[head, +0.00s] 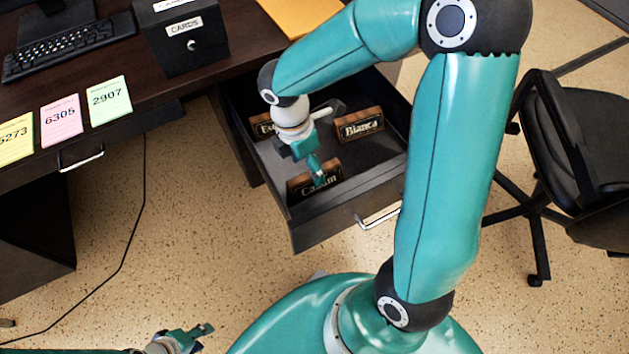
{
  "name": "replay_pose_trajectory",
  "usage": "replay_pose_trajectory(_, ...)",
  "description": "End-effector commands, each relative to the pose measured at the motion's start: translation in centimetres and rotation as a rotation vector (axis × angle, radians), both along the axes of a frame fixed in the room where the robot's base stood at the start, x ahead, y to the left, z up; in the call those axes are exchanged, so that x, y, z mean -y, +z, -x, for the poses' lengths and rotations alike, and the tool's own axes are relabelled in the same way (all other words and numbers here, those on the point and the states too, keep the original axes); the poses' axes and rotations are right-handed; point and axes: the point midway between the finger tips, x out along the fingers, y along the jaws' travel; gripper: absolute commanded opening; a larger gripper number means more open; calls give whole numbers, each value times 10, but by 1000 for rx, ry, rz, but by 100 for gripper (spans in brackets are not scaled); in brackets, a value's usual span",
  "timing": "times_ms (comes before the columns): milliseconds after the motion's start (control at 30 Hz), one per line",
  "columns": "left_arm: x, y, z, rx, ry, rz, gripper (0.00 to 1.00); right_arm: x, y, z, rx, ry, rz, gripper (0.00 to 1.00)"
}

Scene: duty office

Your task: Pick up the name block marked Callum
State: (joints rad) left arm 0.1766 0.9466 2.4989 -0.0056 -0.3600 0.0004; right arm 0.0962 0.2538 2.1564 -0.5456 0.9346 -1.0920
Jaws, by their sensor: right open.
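The name block marked Callum (300,189) is a dark block with a wooden edge, in the front part of the open drawer (345,220). My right gripper (318,176) reaches down into the drawer with its fingertips at the block's upper edge. It is open, and its fingers cover part of the lettering; I cannot tell whether they touch the block. My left gripper (190,334) is low at the bottom left, away from the drawer, and its opening is unclear.
A block marked Bianca (359,125) stands at the drawer's right, and a partly hidden block (264,126) at its left. The desk holds a CARDS box (181,45), a keyboard (60,50) and several number notes (62,120). An office chair (580,150) stands right.

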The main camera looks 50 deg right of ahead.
Motion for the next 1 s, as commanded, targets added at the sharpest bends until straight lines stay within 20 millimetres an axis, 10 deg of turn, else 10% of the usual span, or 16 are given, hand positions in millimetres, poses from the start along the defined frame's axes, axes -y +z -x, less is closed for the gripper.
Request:
replay_pose_trajectory(700, 0, -21, 0, 0, 0, 0, 40, 12, -49, 12, -1, 0, -1, 73)
replay_pose_trajectory(1000, 0, -21, 0, 0, 0, 0, 40, 12, -49, 12, 0, 0, -1, 23)
